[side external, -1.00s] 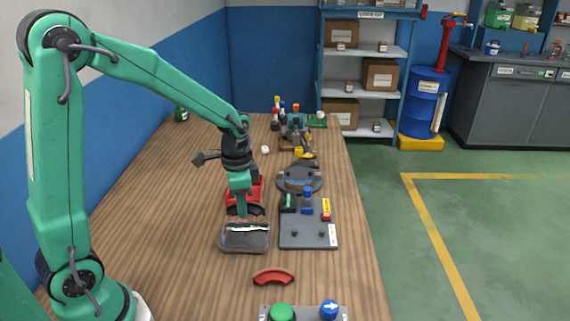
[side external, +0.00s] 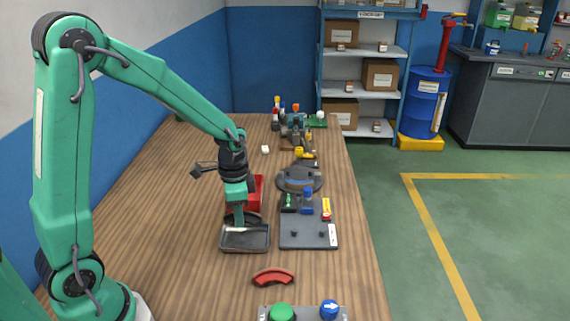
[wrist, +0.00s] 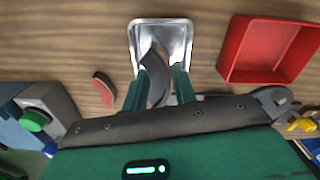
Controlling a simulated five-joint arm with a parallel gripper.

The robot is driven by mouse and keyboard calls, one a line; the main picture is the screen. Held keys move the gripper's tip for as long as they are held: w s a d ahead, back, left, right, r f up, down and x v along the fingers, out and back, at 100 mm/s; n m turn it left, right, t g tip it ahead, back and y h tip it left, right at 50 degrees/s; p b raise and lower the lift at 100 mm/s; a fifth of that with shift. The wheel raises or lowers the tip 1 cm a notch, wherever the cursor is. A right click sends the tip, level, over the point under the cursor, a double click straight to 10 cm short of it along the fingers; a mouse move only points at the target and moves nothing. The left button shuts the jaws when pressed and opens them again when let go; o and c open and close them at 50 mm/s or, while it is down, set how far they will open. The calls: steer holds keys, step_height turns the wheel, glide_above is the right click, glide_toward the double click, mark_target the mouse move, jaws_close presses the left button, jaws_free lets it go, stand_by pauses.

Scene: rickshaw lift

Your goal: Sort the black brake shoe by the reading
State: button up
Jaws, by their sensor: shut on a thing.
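The black brake shoe (wrist: 157,80) is a dark curved piece between the green fingers of my gripper (wrist: 159,88) in the wrist view. My gripper is shut on it. In the side view my gripper (side external: 239,224) points down at the far edge of a shallow metal tray (side external: 232,246). The tray (wrist: 177,30) lies beneath the shoe in the wrist view. I cannot tell whether the shoe touches the tray. A red open bin (side external: 257,188) stands just behind my gripper; it also shows in the wrist view (wrist: 262,76).
A red curved shoe (side external: 273,277) lies in front of the tray. A dark plate (side external: 308,240) with small green, blue and yellow-red parts is at right, before a round dark turntable (side external: 299,180). A box with green and blue buttons (side external: 304,314) is at the front. The left tabletop is clear.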

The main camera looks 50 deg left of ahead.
steer(key=shift+f, duration=1.75)
steer(key=shift+f, duration=0.45)
stand_by(1.3)
steer(key=o, duration=1.5)
steer(key=shift+o, duration=0.2)
steer(key=shift+r, duration=0.1)
steer(key=shift+r, duration=3.4)
